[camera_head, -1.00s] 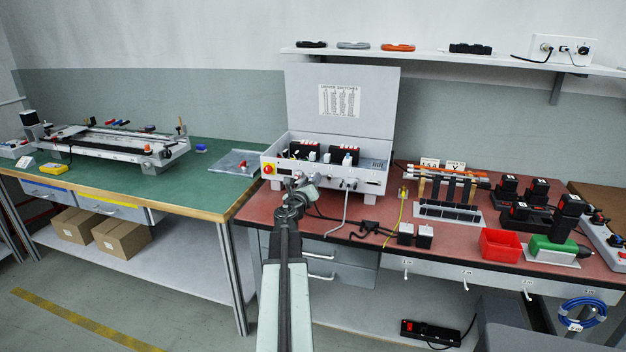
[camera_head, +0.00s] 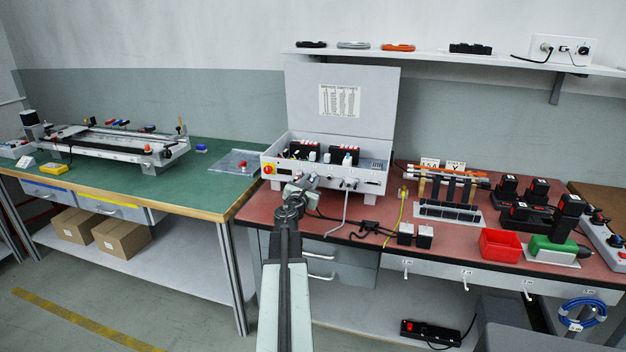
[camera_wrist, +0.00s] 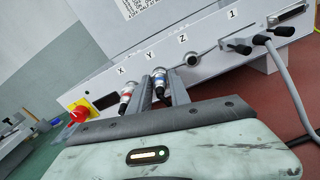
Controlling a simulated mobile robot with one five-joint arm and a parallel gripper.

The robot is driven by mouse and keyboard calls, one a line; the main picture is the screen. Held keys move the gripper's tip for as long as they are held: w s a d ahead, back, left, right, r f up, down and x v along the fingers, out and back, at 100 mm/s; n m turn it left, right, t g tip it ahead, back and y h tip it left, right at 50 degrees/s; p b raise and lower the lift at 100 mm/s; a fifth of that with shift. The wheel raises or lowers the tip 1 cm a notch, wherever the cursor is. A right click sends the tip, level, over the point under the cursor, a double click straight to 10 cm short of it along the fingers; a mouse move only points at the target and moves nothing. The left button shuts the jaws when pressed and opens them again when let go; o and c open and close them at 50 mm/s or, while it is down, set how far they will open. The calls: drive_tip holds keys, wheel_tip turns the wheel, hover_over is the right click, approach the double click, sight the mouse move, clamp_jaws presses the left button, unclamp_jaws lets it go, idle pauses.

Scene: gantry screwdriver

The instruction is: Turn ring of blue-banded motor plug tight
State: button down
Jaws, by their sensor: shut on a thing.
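The blue-banded motor plug (camera_wrist: 160,82) stands in the socket marked Y on the front of the grey control box (camera_wrist: 205,43). In the wrist view my gripper (camera_wrist: 159,84) has one finger on each side of this plug and is shut on its ring. The red-banded plug (camera_wrist: 127,90) is in socket X, just left of my left finger. Socket Z (camera_wrist: 193,58) shows no banded plug. In the head view my gripper (camera_head: 304,183) is at the front of the control box (camera_head: 376,188), too small to read there.
A red and yellow switch (camera_wrist: 80,114) is left of the sockets. A grey cable (camera_wrist: 285,75) leaves connector 1 on the right. Black cables and two small dark blocks (camera_head: 414,234) lie on the red bench (camera_head: 460,255). The open lid (camera_head: 345,75) stands behind.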

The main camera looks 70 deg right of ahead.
drive_tip(key=m, duration=0.6)
drive_tip(key=shift+m, duration=0.3)
drive_tip(key=m, duration=0.6)
drive_tip(key=shift+m, duration=0.3)
drive_tip(key=c, duration=1.4)
unclamp_jaws()
drive_tip(key=shift+c, duration=0.2)
drive_tip(key=shift+s+a, duration=0.15)
drive_tip(key=shift+a, duration=2.9)
